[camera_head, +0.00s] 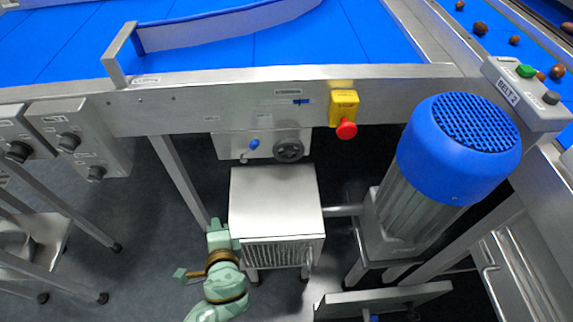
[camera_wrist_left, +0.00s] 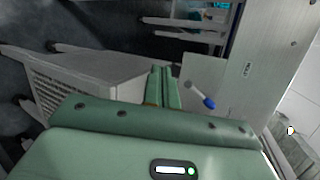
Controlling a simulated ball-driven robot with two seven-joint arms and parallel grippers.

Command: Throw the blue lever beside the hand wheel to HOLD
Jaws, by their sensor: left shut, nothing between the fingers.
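The blue lever (camera_head: 253,144) sits on a pale panel (camera_head: 228,147) under the conveyor's front beam, left of the dark hand wheel (camera_head: 289,150). In the left wrist view the lever (camera_wrist_left: 208,101) is a rod with a blue knob, standing out from the panel face. My left gripper (camera_head: 217,228) is below the panel in the head view, beside the metal box. In the wrist view its green fingers (camera_wrist_left: 163,72) are together and empty, left of the lever and apart from it. My right gripper is not in view.
A metal box (camera_head: 275,200) stands below the panel, close to my left gripper. A red stop button (camera_head: 346,129) on a yellow housing is right of the wheel. A large blue-capped motor (camera_head: 459,140) stands further right. Knob boxes (camera_head: 80,140) hang at left.

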